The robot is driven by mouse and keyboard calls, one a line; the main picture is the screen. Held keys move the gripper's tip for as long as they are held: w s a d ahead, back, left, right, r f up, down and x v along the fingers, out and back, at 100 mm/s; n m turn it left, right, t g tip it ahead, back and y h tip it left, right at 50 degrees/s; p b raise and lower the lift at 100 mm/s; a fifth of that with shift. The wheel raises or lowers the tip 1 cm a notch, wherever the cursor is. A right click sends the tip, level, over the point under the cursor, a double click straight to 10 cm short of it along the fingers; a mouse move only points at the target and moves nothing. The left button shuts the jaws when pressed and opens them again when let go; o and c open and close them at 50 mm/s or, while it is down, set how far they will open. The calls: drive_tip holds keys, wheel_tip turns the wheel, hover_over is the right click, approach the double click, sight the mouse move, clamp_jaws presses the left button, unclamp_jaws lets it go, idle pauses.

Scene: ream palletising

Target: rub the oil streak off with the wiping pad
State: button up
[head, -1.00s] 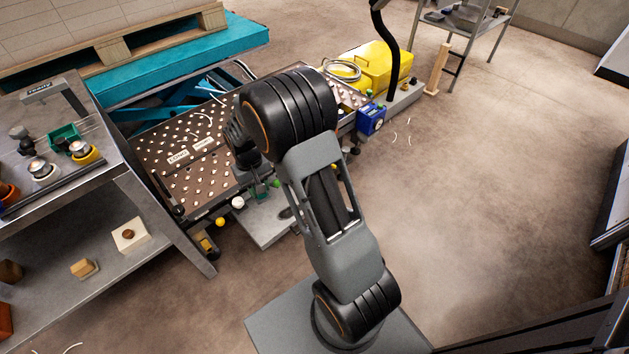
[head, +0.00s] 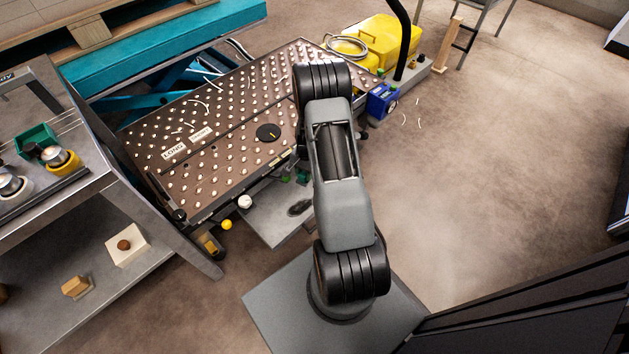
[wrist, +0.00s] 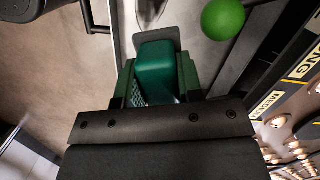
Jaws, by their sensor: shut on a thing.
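My gripper (wrist: 158,88) is shut on a green block, which I take to be the wiping pad (wrist: 157,66), in the wrist view. The pad sits between the two dark green fingers, and its underside is hidden. In the head view my arm covers most of the gripper; only small green parts show beside it. A dark oval patch (head: 300,207) lies on the low grey plate (head: 268,222) in front of the ball table. It may be the oil streak, but I cannot tell for sure. I cannot tell whether the pad touches any surface.
The ball-studded table (head: 215,150) stands behind the plate. A green ball knob (wrist: 222,18) is close beside the pad. White (head: 245,202) and yellow (head: 227,224) knobs line the table's front edge. A blue box (head: 382,101) stands right; a steel bench (head: 95,195) stands left.

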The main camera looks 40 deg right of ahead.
drive_tip(key=shift+s+d+f+m+b, duration=0.25)
drive_tip(key=shift+d+f+m+b, duration=0.5)
drive_tip(key=shift+f, duration=1.05)
drive_tip(key=shift+s+d+f+m+b, duration=0.2)
drive_tip(key=shift+d+f+m+b, duration=0.3)
drive_tip(key=shift+f+b, duration=0.95)
drive_tip(key=shift+s+d+f+m+b, duration=0.25)
drive_tip(key=shift+d+f+m+b, duration=0.25)
drive_tip(key=shift+f, duration=1.7)
drive_tip(key=shift+f+b, duration=0.7)
drive_tip(key=shift+f, duration=0.35)
drive_tip(key=shift+a+r, duration=0.1)
